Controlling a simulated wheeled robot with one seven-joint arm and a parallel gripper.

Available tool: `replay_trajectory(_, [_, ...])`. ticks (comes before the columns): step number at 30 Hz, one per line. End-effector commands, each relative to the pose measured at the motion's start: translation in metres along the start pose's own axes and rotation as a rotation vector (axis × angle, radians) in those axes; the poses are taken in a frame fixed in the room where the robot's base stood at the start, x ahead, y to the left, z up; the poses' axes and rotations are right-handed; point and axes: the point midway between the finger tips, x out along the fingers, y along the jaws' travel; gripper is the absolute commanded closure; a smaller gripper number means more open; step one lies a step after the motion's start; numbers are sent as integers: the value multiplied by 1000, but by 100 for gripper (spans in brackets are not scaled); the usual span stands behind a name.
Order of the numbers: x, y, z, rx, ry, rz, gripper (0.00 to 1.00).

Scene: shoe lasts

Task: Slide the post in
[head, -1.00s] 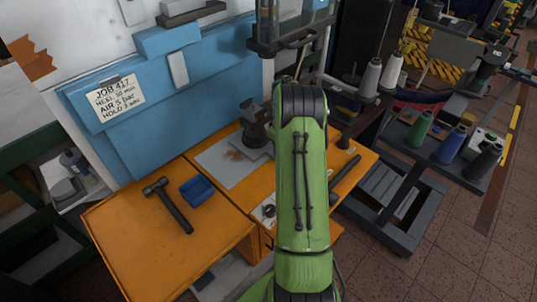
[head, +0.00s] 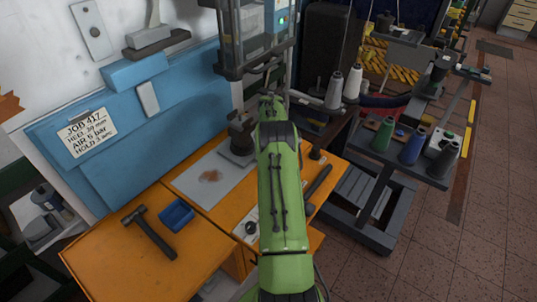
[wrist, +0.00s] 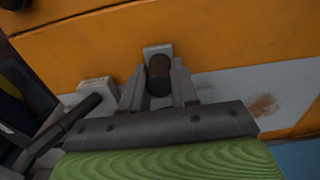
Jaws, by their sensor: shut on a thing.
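In the wrist view my gripper (wrist: 158,91) is shut on a dark brown cylinder, apparently the post (wrist: 158,72). The post stands between the two grey fingers, with a pale block face (wrist: 157,49) just beyond it. Its lower end is hidden, so I cannot tell whether it touches anything. In the head view my green arm covers the gripper and the post. A dark metal stand (head: 238,136) rises on the grey plate (head: 203,187) just left of my arm's far end. I cannot make out the opening for the post.
A black rod (head: 319,182) lies right of my arm. A thread-spool rack (head: 405,165) stands at right.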

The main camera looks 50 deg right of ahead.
Motion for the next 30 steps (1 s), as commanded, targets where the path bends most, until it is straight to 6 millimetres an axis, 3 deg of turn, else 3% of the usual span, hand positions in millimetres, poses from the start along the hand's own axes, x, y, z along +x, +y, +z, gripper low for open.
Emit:
replay_trajectory(1, [-3,5,1,6,6,14,70])
replay_trajectory(6, [-3,4,0,6,5,12,46])
replay_trajectory(14, [-3,2,0,3,4,8,46])
replay_trajectory(24, [-65,4,0,5,6,12,46])
replay_trajectory(30, [-78,3,1,5,4,9,46])
